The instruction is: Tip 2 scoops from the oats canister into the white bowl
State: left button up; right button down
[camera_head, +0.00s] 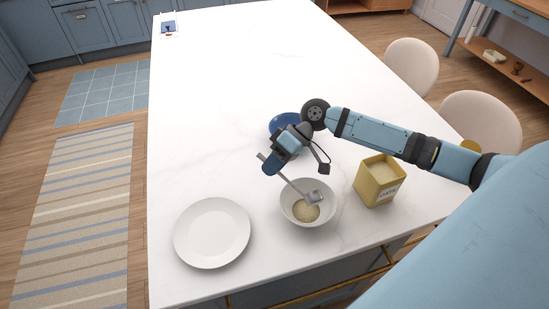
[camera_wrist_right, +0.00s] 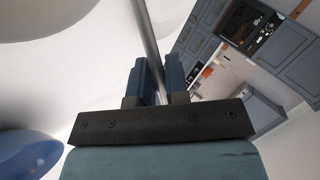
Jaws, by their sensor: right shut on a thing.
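The white bowl (camera_head: 289,207) stands near the table's front edge with a small heap of pale oats (camera_head: 305,211) in it. The oats canister (camera_head: 376,191), a yellow square tin with a label, stands open and upright to its right, with pale oats inside. My right gripper (camera_head: 274,166) is shut on the handle of a metal scoop (camera_head: 297,189); the handle also shows between the fingers in the right wrist view (camera_wrist_right: 150,42). The scoop's head is over the bowl, tilted downward; I cannot tell whether it holds oats. My left gripper is not in view.
An empty white plate (camera_head: 212,233) lies left of the bowl. A blue bowl (camera_head: 284,120) stands behind my right gripper, partly hidden. Two pale chairs (camera_head: 411,66) stand at the table's right side.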

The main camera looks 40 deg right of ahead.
jog(key=shift+w+f+m+g, duration=0.2)
jog(key=shift+w+m+g, duration=0.1)
jog(key=shift+g, duration=0.1)
jog(key=f+g, duration=0.1)
jog(key=f+m+g+y+p, duration=0.1)
jog(key=f, duration=0.1)
jog(key=w+f+m+g, duration=0.1)
jog(key=shift+d+f+y, duration=0.15)
jog(key=shift+f+y, duration=0.15)
jog(key=shift+y, duration=0.1)
jog(key=shift+f+m+g+y, duration=0.3)
jog(key=shift+f+m+g, duration=0.3)
jog(key=shift+f+g, duration=0.1)
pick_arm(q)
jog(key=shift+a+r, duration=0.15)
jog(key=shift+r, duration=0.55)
pick_arm(e)
jog(key=shift+f, duration=0.1)
jog(key=shift+w, duration=0.15)
